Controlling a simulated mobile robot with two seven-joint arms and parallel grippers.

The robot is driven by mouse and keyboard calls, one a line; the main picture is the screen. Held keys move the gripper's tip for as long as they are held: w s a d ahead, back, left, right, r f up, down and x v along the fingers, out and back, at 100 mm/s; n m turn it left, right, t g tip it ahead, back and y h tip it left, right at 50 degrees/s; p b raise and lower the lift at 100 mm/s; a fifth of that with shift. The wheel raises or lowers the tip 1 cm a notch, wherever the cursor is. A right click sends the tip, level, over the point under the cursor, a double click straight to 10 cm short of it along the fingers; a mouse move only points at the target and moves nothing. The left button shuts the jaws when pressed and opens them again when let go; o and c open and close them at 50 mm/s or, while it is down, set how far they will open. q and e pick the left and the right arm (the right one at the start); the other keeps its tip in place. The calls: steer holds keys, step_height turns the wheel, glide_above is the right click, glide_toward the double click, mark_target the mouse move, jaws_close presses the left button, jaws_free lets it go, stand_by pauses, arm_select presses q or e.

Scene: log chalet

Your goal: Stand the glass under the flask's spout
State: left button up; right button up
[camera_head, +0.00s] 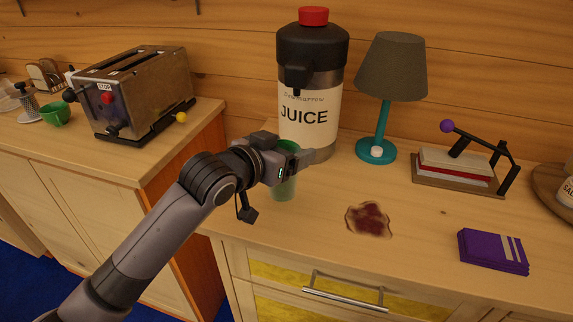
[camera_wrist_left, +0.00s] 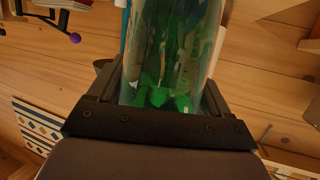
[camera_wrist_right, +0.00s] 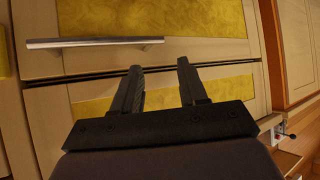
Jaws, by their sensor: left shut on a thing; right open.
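The flask (camera_head: 308,85) is a tall dark and steel dispenser with a red cap and a white "JUICE" label. It stands at the back of the counter, and its dark spout (camera_head: 298,78) faces front. My left gripper (camera_head: 290,160) is shut on the green glass (camera_head: 284,187), just in front of the flask and below the spout's height. The glass looks upright; whether its base touches the counter I cannot tell. In the left wrist view the green glass (camera_wrist_left: 172,50) fills the space between the fingers. My right gripper (camera_wrist_right: 158,85) is open and empty before the drawer fronts.
A teal lamp (camera_head: 376,150) and a press-like device (camera_head: 458,170) stand right of the flask. A jam stain or toast (camera_head: 368,219) and purple napkins (camera_head: 493,251) lie on the front counter. A toaster (camera_head: 135,92) and green cup (camera_head: 55,114) are on the left counter.

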arm_select(q)
steer(key=shift+f, duration=1.7)
steer(key=shift+f, duration=0.1)
steer(key=o, duration=1.1)
steer(key=shift+f, duration=0.1)
steer(key=shift+r, duration=0.2)
steer(key=v, duration=1.2)
